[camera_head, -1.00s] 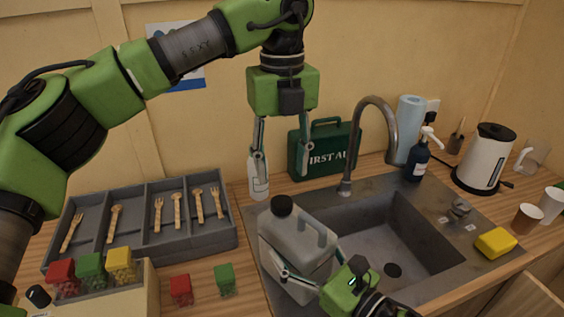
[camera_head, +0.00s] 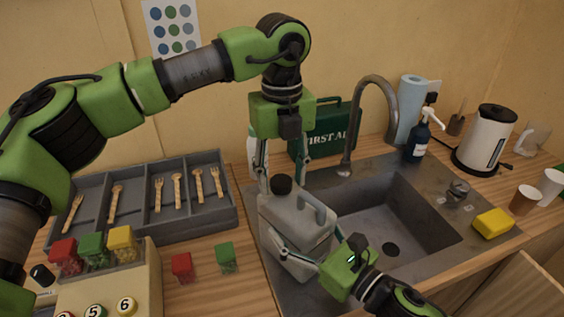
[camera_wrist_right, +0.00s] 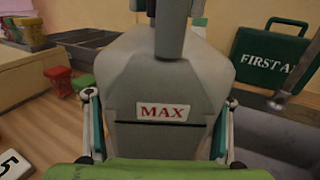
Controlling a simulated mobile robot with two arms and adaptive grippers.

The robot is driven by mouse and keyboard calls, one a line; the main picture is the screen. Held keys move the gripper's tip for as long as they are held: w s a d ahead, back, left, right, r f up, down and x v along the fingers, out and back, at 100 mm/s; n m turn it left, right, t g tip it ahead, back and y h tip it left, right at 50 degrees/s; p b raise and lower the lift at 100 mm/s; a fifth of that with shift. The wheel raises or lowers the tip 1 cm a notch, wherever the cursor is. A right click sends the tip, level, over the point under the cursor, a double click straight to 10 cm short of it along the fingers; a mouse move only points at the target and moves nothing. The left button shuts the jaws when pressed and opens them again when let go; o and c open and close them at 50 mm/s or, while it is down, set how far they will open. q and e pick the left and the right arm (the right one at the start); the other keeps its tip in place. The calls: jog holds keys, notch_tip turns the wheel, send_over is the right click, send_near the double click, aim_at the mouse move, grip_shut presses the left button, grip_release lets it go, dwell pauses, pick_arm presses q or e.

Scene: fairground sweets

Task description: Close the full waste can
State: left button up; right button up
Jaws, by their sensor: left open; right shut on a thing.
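The waste can (camera_head: 297,232) is a grey canister with a handle and a black cap (camera_head: 281,185) on its top. It stands upright at the left edge of the sink. In the right wrist view the can (camera_wrist_right: 165,85) fills the middle, with a red MAX label and a dark line below it. My right gripper (camera_head: 300,262) is shut on the can's body, with a finger on each side. My left gripper (camera_head: 284,186) points down with its fingers open on either side of the cap. Whether the fingers touch the cap cannot be told.
The sink basin (camera_head: 380,227) and tap (camera_head: 362,115) are right of the can. A green first aid case (camera_head: 330,132) stands behind. A grey cutlery tray (camera_head: 140,205) and red (camera_head: 182,267) and green (camera_head: 226,257) small boxes are on the left.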

pick_arm(q)
jog(key=shift+f, duration=0.15)
jog(key=c, duration=1.2)
jog(key=shift+o, duration=0.2)
jog(key=m, duration=2.5)
jog(key=shift+m, duration=0.4)
jog(key=o, duration=1.2)
jog(key=shift+o, duration=0.2)
